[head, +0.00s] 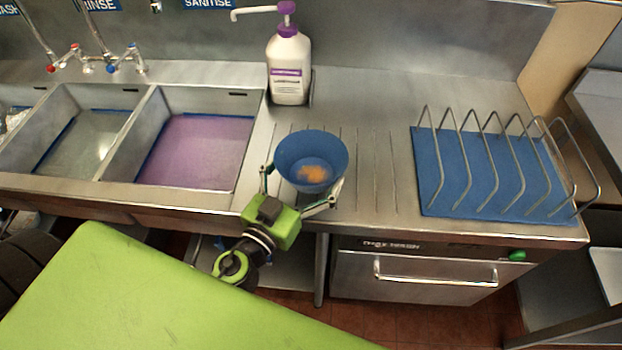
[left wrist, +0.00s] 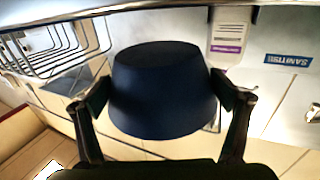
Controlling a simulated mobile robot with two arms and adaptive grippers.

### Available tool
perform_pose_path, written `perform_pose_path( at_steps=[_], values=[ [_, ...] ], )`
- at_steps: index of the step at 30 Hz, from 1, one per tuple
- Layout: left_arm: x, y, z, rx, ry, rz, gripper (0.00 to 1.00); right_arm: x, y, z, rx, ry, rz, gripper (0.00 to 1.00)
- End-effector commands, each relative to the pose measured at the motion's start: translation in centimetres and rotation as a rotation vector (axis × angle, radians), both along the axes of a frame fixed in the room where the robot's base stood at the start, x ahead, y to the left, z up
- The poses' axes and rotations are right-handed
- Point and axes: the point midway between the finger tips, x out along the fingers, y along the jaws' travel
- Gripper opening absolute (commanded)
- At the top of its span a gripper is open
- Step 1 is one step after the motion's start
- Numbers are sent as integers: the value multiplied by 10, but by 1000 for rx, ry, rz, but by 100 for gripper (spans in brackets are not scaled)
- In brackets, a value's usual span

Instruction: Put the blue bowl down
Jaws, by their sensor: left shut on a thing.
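The blue bowl (head: 311,160) is upright, with an orange-brown patch of residue inside. My left gripper (head: 303,190) is shut on it, one finger on each side, over the ribbed steel drainboard (head: 375,170) right of the sinks. In the left wrist view the bowl (left wrist: 162,92) sits between the two fingers (left wrist: 165,98). I cannot tell from these frames whether its base touches the drainboard. My right gripper is not in view.
A white bottle with a purple pump (head: 288,65) stands behind the bowl. A wire rack (head: 500,160) stands on a blue mat (head: 437,190) to the right. The purple-filled sink (head: 195,150) lies left. Drainboard between bowl and rack is clear.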

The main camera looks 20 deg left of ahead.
Motion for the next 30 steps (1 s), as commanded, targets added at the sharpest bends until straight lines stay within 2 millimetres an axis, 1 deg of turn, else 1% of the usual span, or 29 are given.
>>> perform_pose_path(
  at_steps=[5, 7, 11, 13, 21, 24, 25, 26, 30],
  values=[
    [10, -6, -15, -2, -1, 0, 68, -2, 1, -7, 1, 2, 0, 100],
    [10, -6, -28, 2, 0, 0, 68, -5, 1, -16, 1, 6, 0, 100],
    [10, -5, -41, 2, 1, 0, 68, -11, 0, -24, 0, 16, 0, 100],
    [10, -5, -44, 1, 0, -1, 68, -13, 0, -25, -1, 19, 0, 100],
    [10, -5, -43, -1, -1, 0, 68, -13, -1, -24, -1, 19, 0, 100],
    [10, -5, -46, -1, 0, 0, 68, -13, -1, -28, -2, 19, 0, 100],
    [9, -5, -45, 0, 0, 0, 96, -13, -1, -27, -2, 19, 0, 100],
    [9, -5, -45, 0, 0, 0, 100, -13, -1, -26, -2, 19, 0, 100],
    [9, -5, -45, 0, 0, 0, 100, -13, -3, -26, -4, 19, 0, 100]
  ],
)
